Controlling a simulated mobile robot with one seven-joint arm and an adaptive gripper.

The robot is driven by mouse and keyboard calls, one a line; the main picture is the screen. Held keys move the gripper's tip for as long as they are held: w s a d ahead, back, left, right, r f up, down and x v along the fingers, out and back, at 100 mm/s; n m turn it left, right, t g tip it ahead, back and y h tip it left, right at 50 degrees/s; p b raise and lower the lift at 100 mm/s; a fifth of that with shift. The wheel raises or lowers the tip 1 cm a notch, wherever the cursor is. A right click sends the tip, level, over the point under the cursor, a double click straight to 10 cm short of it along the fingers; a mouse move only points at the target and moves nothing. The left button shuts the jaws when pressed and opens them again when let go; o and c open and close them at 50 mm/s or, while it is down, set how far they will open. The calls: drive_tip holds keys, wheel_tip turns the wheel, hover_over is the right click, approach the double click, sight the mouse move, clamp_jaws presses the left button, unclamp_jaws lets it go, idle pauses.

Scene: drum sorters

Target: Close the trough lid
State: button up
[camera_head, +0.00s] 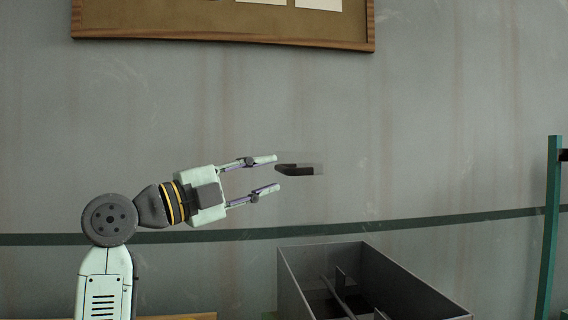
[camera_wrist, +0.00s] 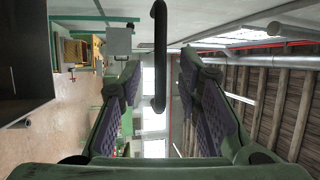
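The grey trough (camera_head: 375,285) stands at the lower right of the head view, with its top open and dark parts inside. A dark handle (camera_head: 297,169) shows above the trough, with a faint see-through patch at its right end. I cannot make out a lid panel for certain. My gripper (camera_head: 277,173) is open and points right at the handle, whose near end lies at the gap between the fingertips. In the wrist view the handle (camera_wrist: 160,50) is a dark bar with bent ends, between and just beyond the open fingers, with space on both sides.
A green post (camera_head: 551,220) stands at the right edge, and a green stripe crosses the grey wall. A wood-framed board (camera_head: 220,22) hangs above my arm. A dark box-like surface (camera_wrist: 22,60) fills the left of the wrist view. The air around my gripper looks clear.

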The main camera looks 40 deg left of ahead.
sight(279, 171)
drive_tip(key=shift+p+x, duration=0.5)
drive_tip(key=shift+x, duration=1.8)
clamp_jaws()
